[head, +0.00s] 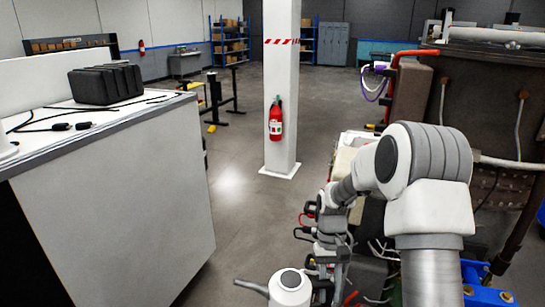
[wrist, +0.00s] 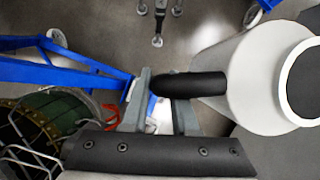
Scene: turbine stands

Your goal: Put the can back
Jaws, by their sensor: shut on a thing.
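The white can (head: 291,290) with a round grey top is at the bottom of the head view, its thin spout pointing left. In the wrist view the can (wrist: 252,72) fills the upper right as a white tapering body with a dark round end. A black handle (wrist: 195,85) sticks out from its side toward my gripper (wrist: 162,108). My fingers are shut on this handle, and the can hangs clear over the floor. In the head view my gripper is mostly hidden beside the can.
A white-topped counter (head: 125,115) at left carries a black case (head: 106,84) and cables. A white pillar (head: 281,60) with a red extinguisher (head: 276,121) stands ahead. Turbine equipment (head: 500,110) crowds the right. A blue frame (wrist: 75,72) is left in the wrist view. Floor between counter and pillar is open.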

